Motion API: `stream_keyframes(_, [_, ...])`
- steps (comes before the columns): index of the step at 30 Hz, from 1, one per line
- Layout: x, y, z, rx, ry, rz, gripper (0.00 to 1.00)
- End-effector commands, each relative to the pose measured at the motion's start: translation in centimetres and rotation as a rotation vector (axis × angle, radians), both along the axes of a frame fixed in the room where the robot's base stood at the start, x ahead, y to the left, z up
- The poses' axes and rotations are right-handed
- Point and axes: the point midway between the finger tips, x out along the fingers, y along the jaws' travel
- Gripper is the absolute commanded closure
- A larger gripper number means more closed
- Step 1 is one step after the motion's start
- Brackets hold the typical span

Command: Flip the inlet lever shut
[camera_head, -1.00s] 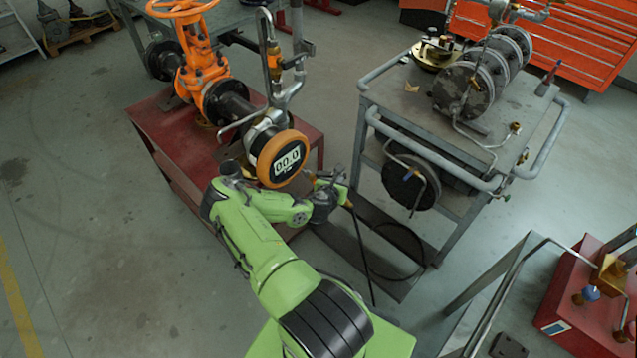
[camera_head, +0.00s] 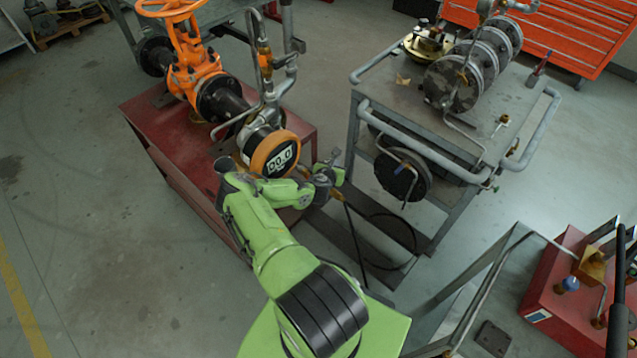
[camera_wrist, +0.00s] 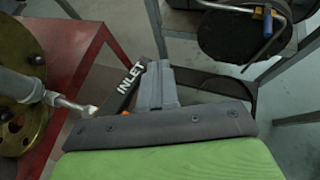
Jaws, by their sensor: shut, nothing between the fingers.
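The inlet lever (camera_wrist: 130,79) is a dark bar with white "INLET" lettering. It lies at a slant just left of my fingers in the wrist view. My gripper (camera_wrist: 157,80) is shut and empty, with its fingers beside the lever. I cannot tell if they touch it. A metal stem (camera_wrist: 72,103) with an orange part meets the lever's lower left end. In the head view my gripper (camera_head: 332,176) is low and right of the round orange-rimmed gauge (camera_head: 275,154), which reads 00.0. The lever is hard to make out there.
The orange gate valve (camera_head: 190,65) and its pipework stand on a red table (camera_head: 165,130). A grey cart (camera_head: 410,95) with flanged pipe stands to the right. A black hose (camera_head: 355,235) hangs to the floor near my gripper. A red unit (camera_head: 560,300) is at lower right.

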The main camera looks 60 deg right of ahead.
Motion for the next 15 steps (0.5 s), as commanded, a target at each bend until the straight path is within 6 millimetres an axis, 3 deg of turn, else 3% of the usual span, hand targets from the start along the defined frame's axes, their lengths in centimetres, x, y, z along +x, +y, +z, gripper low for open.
stream_keyframes(15, [1.2,1.1,0.0,-0.001,0.000,0.001,1.00])
